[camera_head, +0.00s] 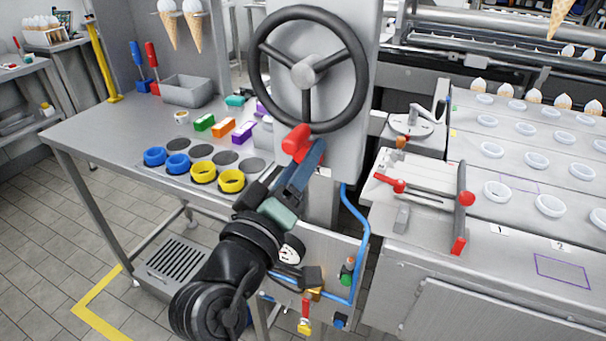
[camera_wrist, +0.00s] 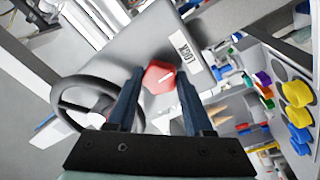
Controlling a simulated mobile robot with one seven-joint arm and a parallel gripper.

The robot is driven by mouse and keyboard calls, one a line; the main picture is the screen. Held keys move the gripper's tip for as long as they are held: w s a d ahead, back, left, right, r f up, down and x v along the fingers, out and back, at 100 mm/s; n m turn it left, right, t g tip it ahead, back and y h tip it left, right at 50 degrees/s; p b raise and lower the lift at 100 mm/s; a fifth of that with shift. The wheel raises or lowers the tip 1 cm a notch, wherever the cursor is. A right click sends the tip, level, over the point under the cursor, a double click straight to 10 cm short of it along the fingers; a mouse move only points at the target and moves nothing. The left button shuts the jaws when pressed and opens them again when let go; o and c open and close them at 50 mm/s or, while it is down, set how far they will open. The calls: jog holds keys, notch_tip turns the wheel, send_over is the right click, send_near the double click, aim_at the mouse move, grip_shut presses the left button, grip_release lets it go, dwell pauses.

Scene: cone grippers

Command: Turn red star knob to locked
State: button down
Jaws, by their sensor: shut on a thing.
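The red star knob (camera_head: 297,141) sits on the grey upright panel (camera_head: 350,150), just below the black handwheel. In the wrist view the red knob (camera_wrist: 157,78) lies between the tips of my two blue fingers. A white pointer line on it points roughly toward a white label (camera_wrist: 188,57) reading "LOCK". My gripper (camera_head: 311,160) is shut on the knob, reaching up to it from below; it also shows in the wrist view (camera_wrist: 160,85). The fingers cover part of the knob's sides.
The black handwheel (camera_head: 357,60) is close above the knob. Yellow and blue rings (camera_head: 203,172) and coloured blocks (camera_head: 222,129) sit on the table (camera_head: 90,135) at left. A blue pipe (camera_head: 363,245) runs below right. A red-handled lever plate (camera_head: 425,172) is at right.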

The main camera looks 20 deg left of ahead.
jog(key=shift+m+b, duration=0.3)
jog(key=shift+m, duration=0.2)
jog(key=shift+c, duration=1.5)
grip_release()
jog(key=s+f+b, duration=0.1)
jog(key=s, duration=1.2)
jog(key=shift+a+f+b, duration=0.2)
jog(key=shift+f+b, duration=0.1)
jog(key=shift+b, duration=0.05)
jog(key=shift+w, duration=0.1)
